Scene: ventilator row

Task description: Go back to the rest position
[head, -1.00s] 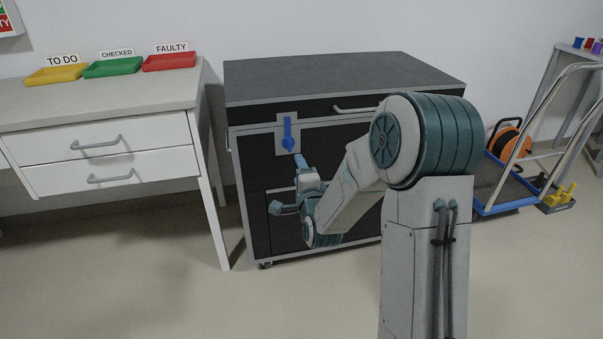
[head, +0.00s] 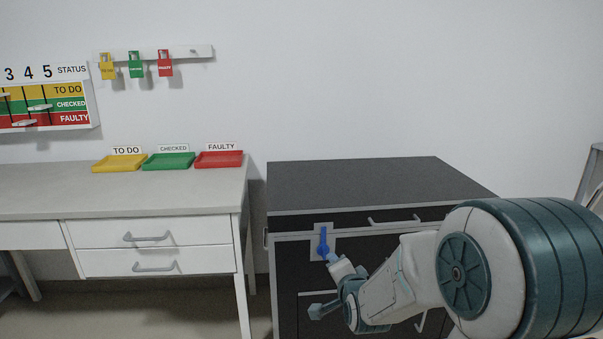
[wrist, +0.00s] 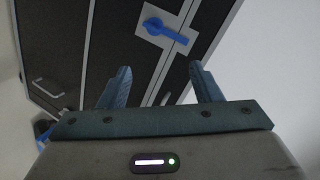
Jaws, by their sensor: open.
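My gripper (wrist: 160,88) is open, with nothing between its two fingers in the wrist view. Its fingers point toward the front of a black cabinet (head: 380,180) with grey edges. A blue handle (head: 323,242) on a light plate stands upright on the cabinet front in the head view. The blue handle (wrist: 166,30) also shows in the wrist view, beyond the fingertips and apart from them. In the head view my arm is bent in front of the cabinet, and its wrist part lies just below the blue handle; the fingertips are hard to make out there.
A desk (head: 60,195) with two drawers stands left of the cabinet. It bears a yellow tray (head: 118,163), a green tray (head: 168,161) and a red tray (head: 219,159). A status board (head: 45,98) and a tag rail (head: 190,52) hang on the wall. The cabinet top is clear.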

